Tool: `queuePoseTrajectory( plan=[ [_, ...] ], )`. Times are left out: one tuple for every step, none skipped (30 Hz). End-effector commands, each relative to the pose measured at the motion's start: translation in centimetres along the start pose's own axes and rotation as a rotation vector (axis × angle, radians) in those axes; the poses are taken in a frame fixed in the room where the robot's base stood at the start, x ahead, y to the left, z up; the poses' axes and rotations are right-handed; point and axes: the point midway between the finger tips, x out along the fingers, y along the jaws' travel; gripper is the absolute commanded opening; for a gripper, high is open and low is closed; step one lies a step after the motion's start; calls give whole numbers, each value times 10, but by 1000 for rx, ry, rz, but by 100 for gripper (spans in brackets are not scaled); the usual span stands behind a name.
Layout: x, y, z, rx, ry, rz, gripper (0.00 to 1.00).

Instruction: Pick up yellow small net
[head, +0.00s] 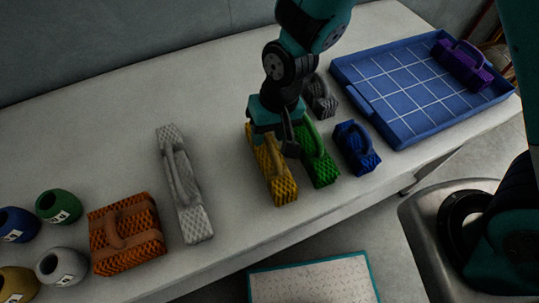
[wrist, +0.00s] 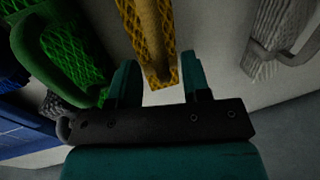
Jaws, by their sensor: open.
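The yellow small net (head: 272,172) is a long narrow textured block with a handle, lying on the pale counter between the white and green nets. My gripper (head: 275,130) is over its far end in the head view and hides part of it. In the wrist view the yellow net (wrist: 153,40) runs down between the open fingers of my gripper (wrist: 158,82). Nothing is visibly clamped. I cannot tell how high the fingers are above the counter.
The green net (head: 318,158) lies close on the right, with a blue net (head: 356,148) beyond it and a grey net (head: 321,97) behind. A white net (head: 184,190) and orange net (head: 127,236) lie left. A blue tray (head: 400,125) holds a purple net (head: 462,64).

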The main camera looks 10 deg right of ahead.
Motion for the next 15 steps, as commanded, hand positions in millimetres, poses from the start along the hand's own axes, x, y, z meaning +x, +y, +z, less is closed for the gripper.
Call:
queuePoseTrajectory(
  plan=[
    [7,0,1,0,-5,2,44],
    [12,0,1,1,-4,2,44],
    [16,0,1,1,-4,2,44],
    [19,0,1,1,-3,2,44],
    [21,0,0,1,-2,1,44],
    [23,0,0,0,0,1,44],
    [24,0,0,0,0,0,44],
    [24,0,0,0,0,0,44],
    [24,0,0,0,0,0,44],
    [24,0,0,1,1,0,44],
    [24,0,0,1,1,0,44],
    [24,0,0,1,1,0,44],
    [24,0,0,1,0,0,44],
    [24,0,0,1,0,0,37],
    [24,0,0,1,0,0,28]
  ],
)
